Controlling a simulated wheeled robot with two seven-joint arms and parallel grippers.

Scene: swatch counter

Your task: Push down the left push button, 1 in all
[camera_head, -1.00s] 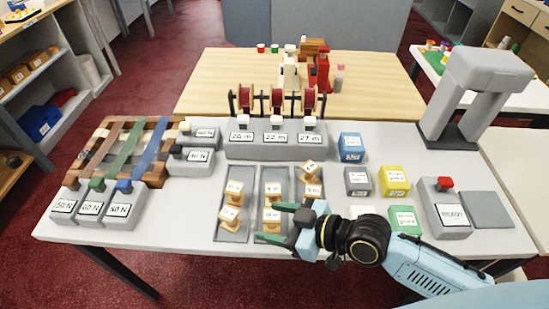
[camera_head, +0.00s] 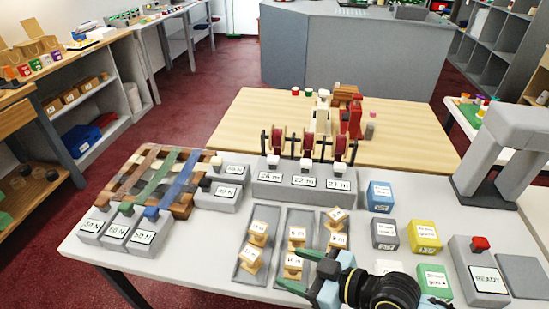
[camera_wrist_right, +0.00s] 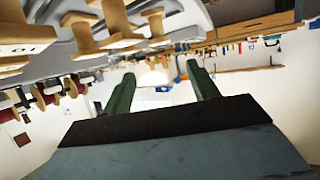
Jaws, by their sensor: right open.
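Several push buttons stand on the grey counter. A red button (camera_head: 480,243) is on the READY box at the right. My right gripper (camera_head: 301,272) is open and empty above the front of the counter, close to the wooden spools and apart from all buttons. Its green fingers show in the right wrist view (camera_wrist_right: 160,88). My left gripper is out of view.
Grey trays (camera_head: 262,238) hold wooden spools in front of my right gripper. Blue, grey, yellow and green boxes (camera_head: 424,236) stand right of them. Red reels (camera_head: 308,146) stand behind the wide block. A grey arch (camera_head: 514,130) stands at the right. A woven ribbon frame (camera_head: 180,170) lies left.

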